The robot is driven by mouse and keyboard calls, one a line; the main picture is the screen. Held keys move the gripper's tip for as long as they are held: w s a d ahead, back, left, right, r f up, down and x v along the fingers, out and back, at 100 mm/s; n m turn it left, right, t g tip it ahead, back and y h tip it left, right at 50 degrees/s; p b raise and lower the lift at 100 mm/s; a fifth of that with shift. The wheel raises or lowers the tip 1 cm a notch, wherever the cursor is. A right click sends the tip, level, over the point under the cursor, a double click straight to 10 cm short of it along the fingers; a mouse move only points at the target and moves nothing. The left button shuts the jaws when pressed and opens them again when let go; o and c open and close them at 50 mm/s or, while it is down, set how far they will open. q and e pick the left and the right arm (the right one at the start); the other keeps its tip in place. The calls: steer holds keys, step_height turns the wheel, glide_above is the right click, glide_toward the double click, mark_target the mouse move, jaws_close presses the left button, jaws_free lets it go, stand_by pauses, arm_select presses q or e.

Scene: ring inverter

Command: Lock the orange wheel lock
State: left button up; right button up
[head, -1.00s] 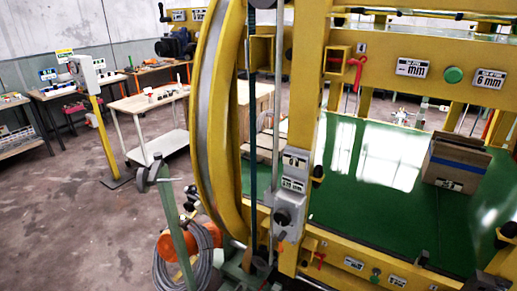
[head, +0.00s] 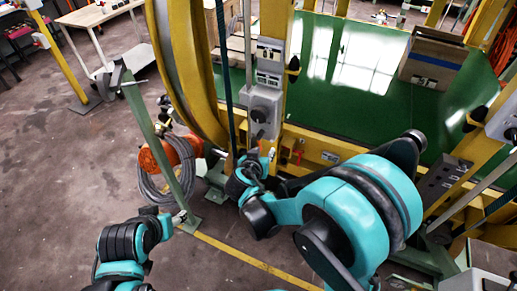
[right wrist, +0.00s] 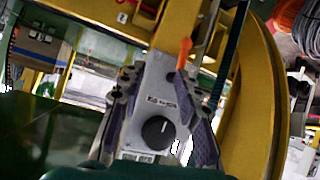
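An orange lever (right wrist: 184,52), which looks like the wheel lock, shows in the right wrist view on the yellow frame, beyond the grey control box (right wrist: 157,105) with its black knob. My right gripper (right wrist: 162,108) has its two purple-padded fingers apart, one on each side of the box, with nothing visibly held.
The large yellow ring (head: 180,75) stands left of the box. An orange reel with a grey hose (head: 160,158) and a slanted green post (head: 155,145) stand left of my right gripper. A cardboard box (head: 432,61) lies on the green surface (head: 350,100).

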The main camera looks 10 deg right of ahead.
mark_target(259, 145)
steer(key=shift+m+t+h, duration=0.3)
steer(key=shift+t, duration=0.5)
steer(key=w+f+b, duration=0.1)
steer(key=w+f, duration=0.1)
steer(key=w+f+b, duration=0.1)
steer(key=w, duration=0.2)
steer(key=w+f, duration=0.2)
steer(key=shift+w+a+f+b, duration=0.25)
steer(key=shift+a+f+b, duration=0.05)
steer(key=shift+a+b, duration=0.1)
steer(key=shift+w+d+f, duration=0.15)
steer(key=shift+w+d, duration=0.1)
steer(key=shift+w, duration=0.3)
jaws_close()
